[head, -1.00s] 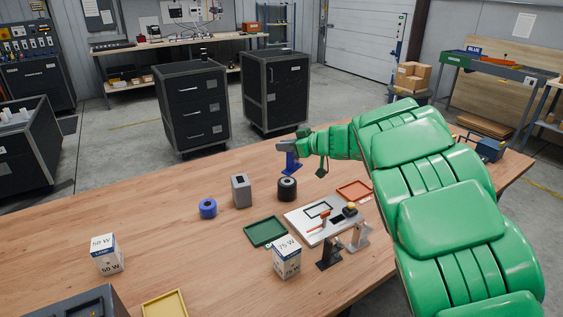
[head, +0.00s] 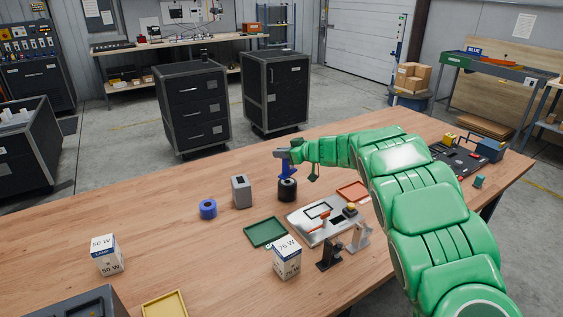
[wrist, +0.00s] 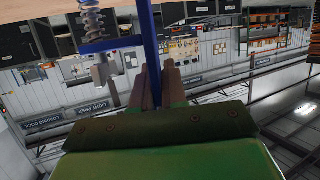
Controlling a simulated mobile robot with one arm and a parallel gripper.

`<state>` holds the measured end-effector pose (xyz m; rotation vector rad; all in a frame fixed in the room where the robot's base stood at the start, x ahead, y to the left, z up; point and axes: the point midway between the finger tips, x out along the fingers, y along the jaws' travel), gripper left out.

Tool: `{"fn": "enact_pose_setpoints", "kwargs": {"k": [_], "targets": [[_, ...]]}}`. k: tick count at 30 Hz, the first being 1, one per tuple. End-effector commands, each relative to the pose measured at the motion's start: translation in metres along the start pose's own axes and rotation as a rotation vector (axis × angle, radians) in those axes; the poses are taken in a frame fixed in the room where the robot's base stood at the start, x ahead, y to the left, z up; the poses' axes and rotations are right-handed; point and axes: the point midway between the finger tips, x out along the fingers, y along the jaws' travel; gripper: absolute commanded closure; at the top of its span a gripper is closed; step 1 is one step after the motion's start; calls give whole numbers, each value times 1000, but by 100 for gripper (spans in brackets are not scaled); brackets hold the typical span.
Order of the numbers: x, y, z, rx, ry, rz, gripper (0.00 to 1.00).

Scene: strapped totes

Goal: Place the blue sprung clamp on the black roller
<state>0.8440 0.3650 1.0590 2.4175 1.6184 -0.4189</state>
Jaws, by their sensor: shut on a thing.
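The blue sprung clamp (head: 287,170) is upright in my gripper (head: 282,153), above the black roller (head: 288,190). In the head view its lower end meets the roller's top edge; I cannot tell whether they touch. In the wrist view my gripper (wrist: 152,82) is shut on the clamp's blue upright (wrist: 150,40), and a coil spring and metal tip show to its left. The roller stands on the wooden table and is not recognisable in the wrist view.
A grey block (head: 241,191) and a blue ring (head: 208,209) stand left of the roller.

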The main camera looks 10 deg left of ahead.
Motion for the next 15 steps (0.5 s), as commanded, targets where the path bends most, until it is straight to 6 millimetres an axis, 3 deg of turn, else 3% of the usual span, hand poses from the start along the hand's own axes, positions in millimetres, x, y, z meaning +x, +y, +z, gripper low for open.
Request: {"fn": "enact_pose_setpoints", "kwargs": {"k": [8, 15], "targets": [[6, 4, 4, -1, 1, 0, 100], [16, 4, 33, 2, 0, -1, 100]]}}
